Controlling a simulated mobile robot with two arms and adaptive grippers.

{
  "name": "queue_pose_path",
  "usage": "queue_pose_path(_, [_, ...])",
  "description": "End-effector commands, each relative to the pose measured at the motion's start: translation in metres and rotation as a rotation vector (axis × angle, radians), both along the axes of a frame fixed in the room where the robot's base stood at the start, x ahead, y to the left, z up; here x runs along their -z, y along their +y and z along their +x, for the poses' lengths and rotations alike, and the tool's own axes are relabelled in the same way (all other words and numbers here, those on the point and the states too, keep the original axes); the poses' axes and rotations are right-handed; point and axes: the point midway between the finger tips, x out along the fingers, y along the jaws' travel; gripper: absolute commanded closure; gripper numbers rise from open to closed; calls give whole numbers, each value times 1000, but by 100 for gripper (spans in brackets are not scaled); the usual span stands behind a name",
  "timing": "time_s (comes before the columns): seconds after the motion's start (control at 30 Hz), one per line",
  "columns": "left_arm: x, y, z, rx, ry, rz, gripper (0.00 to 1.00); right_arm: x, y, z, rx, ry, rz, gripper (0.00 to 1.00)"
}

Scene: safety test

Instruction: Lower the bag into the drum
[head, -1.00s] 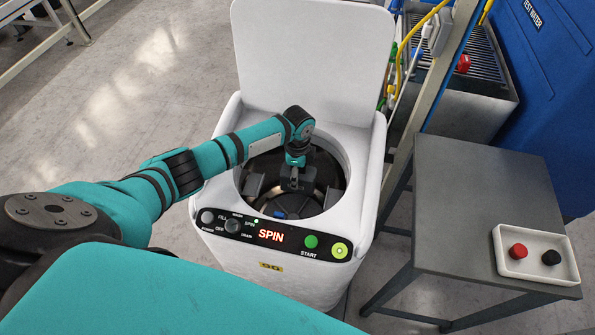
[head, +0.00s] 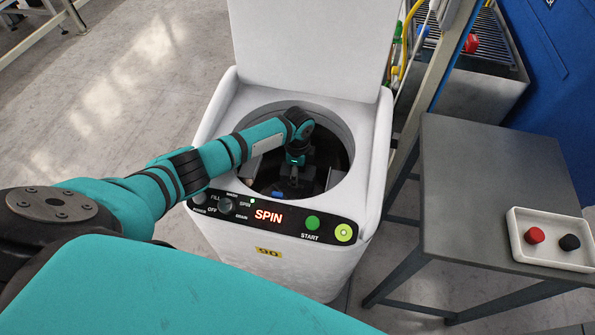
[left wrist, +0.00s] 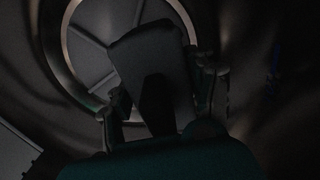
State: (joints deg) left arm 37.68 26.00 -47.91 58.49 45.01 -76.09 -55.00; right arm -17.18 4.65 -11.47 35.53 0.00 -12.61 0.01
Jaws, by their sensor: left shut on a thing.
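The white top-loading machine (head: 370,170) stands with its lid (head: 310,50) up, and its panel reads SPIN. Its round dark drum (head: 340,150) is open at the top. My left arm reaches over the left rim, and my left gripper (head: 293,186) points down inside the drum. In the left wrist view a dark, blocky thing, apparently the bag (left wrist: 150,60), is between the fingers of my left gripper (left wrist: 162,100), which is shut on it. The round drum floor shows behind it. The bag cannot be made out in the head view. My right gripper is not in view.
A grey table (head: 480,190) stands close on the right, with a white tray (head: 550,250) holding a red and a black button. Behind it are a metal post, hoses and a blue cabinet (head: 560,110). A small blue thing (head: 278,194) shows at the drum's front.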

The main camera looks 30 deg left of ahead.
Motion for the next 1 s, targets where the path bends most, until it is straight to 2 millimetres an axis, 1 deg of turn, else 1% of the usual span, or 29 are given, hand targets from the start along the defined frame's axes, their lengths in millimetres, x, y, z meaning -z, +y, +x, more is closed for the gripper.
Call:
queue_pose_path(0.2, [-1, 0, 1, 0, -2, 0, 94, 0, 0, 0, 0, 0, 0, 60])
queue_pose_path(0.23, [-1, 0, 1, 0, -2, 0, 41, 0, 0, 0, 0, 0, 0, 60])
queue_pose_path(0.4, [-1, 0, 1, 0, -1, -1, 19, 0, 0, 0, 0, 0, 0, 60])
queue_pose_path(0.43, [-1, 0, 1, 0, -1, -1, 15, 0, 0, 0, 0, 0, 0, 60])
queue_pose_path(0.83, [-1, 0, 0, 1, 1, 0, 15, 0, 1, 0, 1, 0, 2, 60])
queue_pose_path(0.93, [-10, 0, 0, 1, 0, -1, 15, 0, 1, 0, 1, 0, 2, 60])
queue_pose_path(1.0, [-22, 1, 1, 1, -3, 0, 15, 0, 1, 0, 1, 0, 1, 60])
